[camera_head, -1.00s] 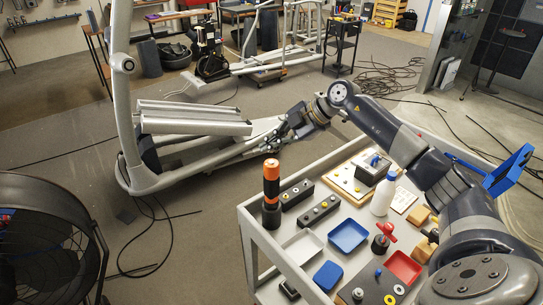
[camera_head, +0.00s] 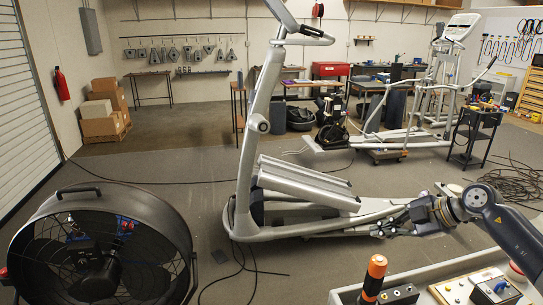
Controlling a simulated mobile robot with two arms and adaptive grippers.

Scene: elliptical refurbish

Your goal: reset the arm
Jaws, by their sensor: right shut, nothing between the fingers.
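My right gripper (camera_head: 386,229) is at the lower right of the head view, on the arm that comes in from the right edge. Its fingers are shut with nothing seen between them. It is in front of the rear part of the grey elliptical machine (camera_head: 262,215); whether it touches the machine's rail I cannot tell. The gripper is beyond the far edge of the workbench cart (camera_head: 405,277). My left gripper is not in view.
A large black drum fan (camera_head: 100,245) stands at the lower left. The cart carries an orange-and-black tool (camera_head: 374,277) and small boxes. A dark tool cart (camera_head: 475,135) stands behind at right. Cables lie on the floor. Open floor lies left of the elliptical.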

